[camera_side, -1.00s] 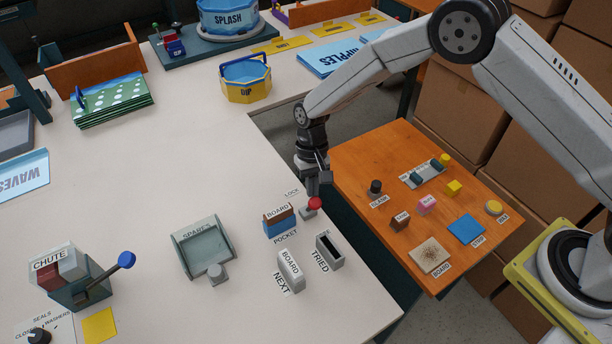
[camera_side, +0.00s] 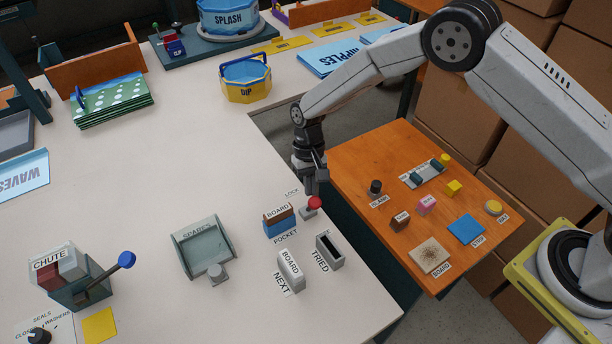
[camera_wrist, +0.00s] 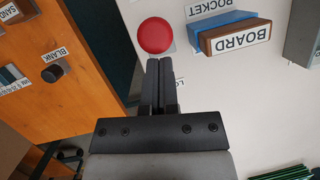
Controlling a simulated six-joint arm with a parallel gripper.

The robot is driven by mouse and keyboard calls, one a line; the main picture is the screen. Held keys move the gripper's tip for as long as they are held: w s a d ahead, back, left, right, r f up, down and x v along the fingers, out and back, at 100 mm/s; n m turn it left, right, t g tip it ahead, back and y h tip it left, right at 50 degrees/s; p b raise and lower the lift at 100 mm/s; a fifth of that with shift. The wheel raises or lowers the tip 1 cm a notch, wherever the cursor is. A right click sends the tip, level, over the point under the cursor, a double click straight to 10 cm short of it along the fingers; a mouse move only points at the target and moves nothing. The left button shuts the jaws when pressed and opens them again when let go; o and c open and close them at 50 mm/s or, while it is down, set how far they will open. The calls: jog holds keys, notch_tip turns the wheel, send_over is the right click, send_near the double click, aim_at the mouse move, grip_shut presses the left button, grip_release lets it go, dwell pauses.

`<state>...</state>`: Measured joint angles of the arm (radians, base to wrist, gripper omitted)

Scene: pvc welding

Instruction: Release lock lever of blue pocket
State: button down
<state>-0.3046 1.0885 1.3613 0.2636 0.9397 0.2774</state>
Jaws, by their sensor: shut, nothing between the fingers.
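The lock lever (camera_side: 314,203) has a red round knob on a small grey base, beside the blue pocket near the white table's right edge. The blue pocket (camera_side: 281,228) holds a brown block labelled BOARD (camera_side: 277,213). In the wrist view the red knob of the lever (camera_wrist: 155,35) lies just beyond my fingertips, and the pocket (camera_wrist: 222,22) is to its right. My gripper (camera_side: 310,190) is shut and empty, pointing down close to the knob on its far side. It also shows in the wrist view (camera_wrist: 160,65). Whether the fingertips touch the knob I cannot tell.
The grey TRIED slot (camera_side: 329,249) and NEXT holder (camera_side: 290,268) stand nearer the camera. A grey SPARES tray (camera_side: 190,262) is to the left. The orange side table (camera_side: 350,160) with small parts lies to the right, beyond a gap.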

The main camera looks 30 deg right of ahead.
jog(key=w+v, duration=0.1)
jog(key=v, duration=1.2)
jog(key=shift+d, duration=0.15)
jog(key=s+d+r+n+t, duration=0.1)
jog(key=s+d+r+t, duration=0.1)
jog(key=s+d, duration=0.6)
jog(key=s+d+r+t+h, duration=0.1)
jog(key=s+d+r+t, duration=0.1)
jog(key=s+d, duration=0.6)
jog(key=s+t, duration=0.1)
jog(key=s, duration=0.5)
jog(key=shift+s+d+n+t+h, duration=0.15)
jog(key=shift+s+n+t+h, duration=0.15)
jog(key=shift+n+t, duration=0.1)
